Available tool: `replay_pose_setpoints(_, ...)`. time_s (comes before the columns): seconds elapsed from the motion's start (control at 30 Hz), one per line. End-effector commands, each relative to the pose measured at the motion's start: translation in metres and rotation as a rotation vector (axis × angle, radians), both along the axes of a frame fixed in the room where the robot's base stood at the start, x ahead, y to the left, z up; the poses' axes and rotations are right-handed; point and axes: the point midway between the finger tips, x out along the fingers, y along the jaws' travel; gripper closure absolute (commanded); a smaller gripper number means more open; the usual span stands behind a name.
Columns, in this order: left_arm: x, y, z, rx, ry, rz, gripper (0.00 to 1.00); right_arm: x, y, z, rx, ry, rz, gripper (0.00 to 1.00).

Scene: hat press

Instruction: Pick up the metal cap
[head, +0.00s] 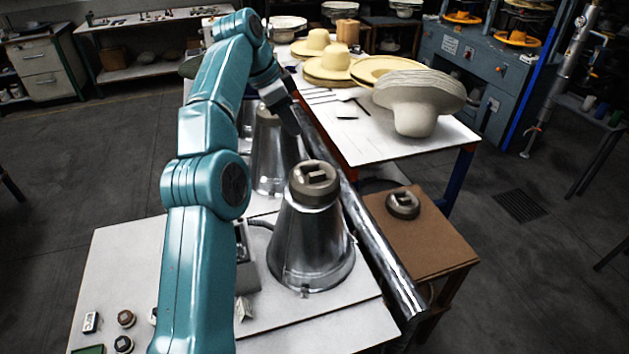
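A round dark metal cap (403,204) with a raised block on top lies on a small brown wooden table at the right. A similar metal cap (314,180) sits on top of the near metal cone (312,245). A second metal cone (272,165) stands behind it, its top partly hidden by my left arm. My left gripper (290,122) points down beside the top of that rear cone, behind the near cone and away from the cap on the brown table. Whether its fingers are apart is not clear. My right gripper is not in view.
A long dark metal bar (365,230) runs between the cones and the brown table (430,245). A white table (370,145) behind holds straw hats (335,63) and a pale stack of hat bodies (418,100). Small items lie on the near bench (115,265).

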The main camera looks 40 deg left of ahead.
Motion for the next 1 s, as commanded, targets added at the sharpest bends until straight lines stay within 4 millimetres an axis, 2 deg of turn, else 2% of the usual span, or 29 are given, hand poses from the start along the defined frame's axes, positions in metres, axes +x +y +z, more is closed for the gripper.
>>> replay_pose_setpoints(0.1,0.003,0.008,-0.019,-0.007,0.017,0.015,0.68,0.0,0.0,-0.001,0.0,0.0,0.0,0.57)
replay_pose_setpoints(0.3,0.01,0.004,-0.044,-0.009,0.021,0.017,0.68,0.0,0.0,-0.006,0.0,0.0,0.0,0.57)
replay_pose_setpoints(0.4,0.02,-0.001,-0.072,-0.009,0.021,0.017,0.68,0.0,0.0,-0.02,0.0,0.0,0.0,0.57)
replay_pose_setpoints(0.53,0.029,-0.006,-0.096,-0.01,0.021,0.017,0.68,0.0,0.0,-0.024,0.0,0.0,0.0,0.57)
replay_pose_setpoints(0.83,0.04,-0.011,-0.123,-0.01,0.02,0.019,0.68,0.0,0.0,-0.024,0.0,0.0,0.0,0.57)
replay_pose_setpoints(1.0,0.044,-0.016,-0.149,-0.01,0.021,0.019,0.68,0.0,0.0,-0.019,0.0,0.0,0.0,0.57)
